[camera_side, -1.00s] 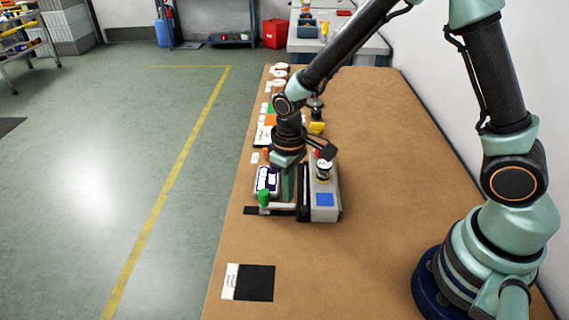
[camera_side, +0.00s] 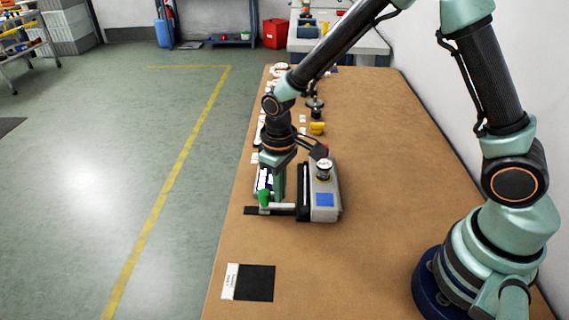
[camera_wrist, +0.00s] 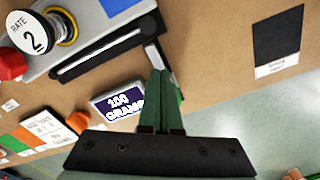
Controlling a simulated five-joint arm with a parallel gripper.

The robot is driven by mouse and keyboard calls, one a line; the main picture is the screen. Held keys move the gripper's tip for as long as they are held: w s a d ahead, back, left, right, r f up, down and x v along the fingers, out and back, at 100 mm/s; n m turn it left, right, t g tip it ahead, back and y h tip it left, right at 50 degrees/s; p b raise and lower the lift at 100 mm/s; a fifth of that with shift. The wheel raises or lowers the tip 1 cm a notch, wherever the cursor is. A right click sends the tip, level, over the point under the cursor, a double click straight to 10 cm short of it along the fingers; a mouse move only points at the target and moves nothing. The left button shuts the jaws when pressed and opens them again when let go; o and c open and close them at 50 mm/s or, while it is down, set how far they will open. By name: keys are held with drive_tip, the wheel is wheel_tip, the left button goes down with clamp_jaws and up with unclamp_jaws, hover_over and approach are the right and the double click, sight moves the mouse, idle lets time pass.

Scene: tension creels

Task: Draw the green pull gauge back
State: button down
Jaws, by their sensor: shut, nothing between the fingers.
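The pull gauge shows in the side view as a green knob (camera_side: 264,198) at the left end of a pale bar (camera_side: 284,206). The bar runs toward a grey unit (camera_side: 324,205) with a blue patch. My gripper (camera_side: 279,197) points down just right of the knob, behind the bar. Its fingers are shut and empty. I cannot tell if they touch the knob or bar. In the wrist view my fingertips (camera_wrist: 158,75) are near the bar's metal end (camera_wrist: 154,54), and the knob is mostly hidden behind the fingers.
A display reading 100 GRAMS (camera_wrist: 119,104) lies beside my fingers. The grey unit carries a RATE dial (camera_wrist: 30,36) and a red button (camera_wrist: 11,65). A black square with a label (camera_side: 256,283) lies near the front.

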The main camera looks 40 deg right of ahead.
sight(261, 191)
drive_tip(key=shift+w+a, duration=1.35)
drive_tip(key=shift+w, duration=0.05)
drive_tip(key=shift+w+a, duration=0.15)
drive_tip(key=shift+a, duration=0.05)
drive_tip(key=shift+d, duration=0.15)
drive_tip(key=shift+s+d, duration=0.4)
drive_tip(key=shift+s, duration=0.15)
drive_tip(key=shift+r, duration=3.5)
